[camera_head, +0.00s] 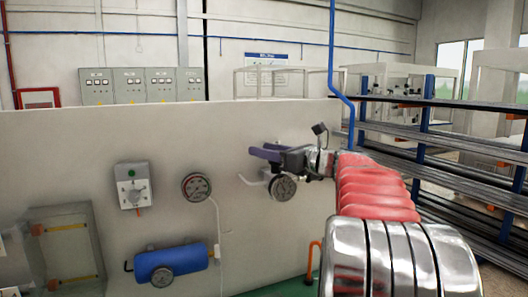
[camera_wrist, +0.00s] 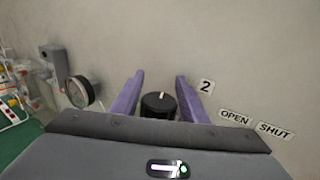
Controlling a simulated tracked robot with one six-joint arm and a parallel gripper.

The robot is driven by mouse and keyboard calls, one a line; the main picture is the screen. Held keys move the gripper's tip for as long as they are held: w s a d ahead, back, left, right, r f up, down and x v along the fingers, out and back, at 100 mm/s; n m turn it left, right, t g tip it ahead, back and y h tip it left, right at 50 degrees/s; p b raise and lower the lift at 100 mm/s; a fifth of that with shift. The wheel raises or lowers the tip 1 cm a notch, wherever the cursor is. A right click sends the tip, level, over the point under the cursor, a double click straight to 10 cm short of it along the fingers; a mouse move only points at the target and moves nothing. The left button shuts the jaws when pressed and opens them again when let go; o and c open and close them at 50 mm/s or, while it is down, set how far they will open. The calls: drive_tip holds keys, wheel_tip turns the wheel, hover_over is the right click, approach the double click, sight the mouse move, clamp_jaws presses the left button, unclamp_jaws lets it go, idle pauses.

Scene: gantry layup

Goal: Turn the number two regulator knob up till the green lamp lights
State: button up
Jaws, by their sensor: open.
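The number two regulator knob (camera_wrist: 158,108) is black and round with a white pointer mark. In the wrist view it sits between the two purple fingers of my gripper (camera_wrist: 160,76), which are open, with one finger on each side. I cannot tell whether either finger touches it. The label "2" (camera_wrist: 206,87) is on the wall just right of the fingers. In the head view my gripper (camera_head: 260,150) is at the pale panel (camera_head: 90,135), and the knob cannot be made out there. I cannot tell which lamp belongs to the knob, or whether it is lit.
A round gauge (camera_head: 283,188) is just below my gripper, and another gauge (camera_head: 196,186) is to the left. Further left is a grey switch box (camera_head: 132,185) with a small green spot. A blue cylinder (camera_head: 170,265) hangs lower. "OPEN" (camera_wrist: 235,117) and "SHUT" (camera_wrist: 275,131) labels are right of the knob.

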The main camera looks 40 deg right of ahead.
drive_tip(key=shift+w, duration=0.1)
drive_tip(key=shift+c, duration=0.2)
drive_tip(key=c, duration=0.7)
drive_tip(key=shift+m+h, duration=0.3)
drive_tip(key=shift+h, duration=0.2)
drive_tip(key=shift+d+r+m+h, duration=0.1)
drive_tip(key=shift+d+m+h, duration=0.15)
drive_tip(key=shift+m+h, duration=0.75)
drive_tip(key=shift+d+r+m+h, duration=0.1)
drive_tip(key=shift+d+m+h, duration=0.3)
drive_tip(key=shift+h, duration=1)
drive_tip(key=shift+d+f+m+h, duration=0.1)
drive_tip(key=shift+m+h, duration=0.5)
drive_tip(key=shift+h, duration=0.1)
drive_tip(key=o, duration=0.7)
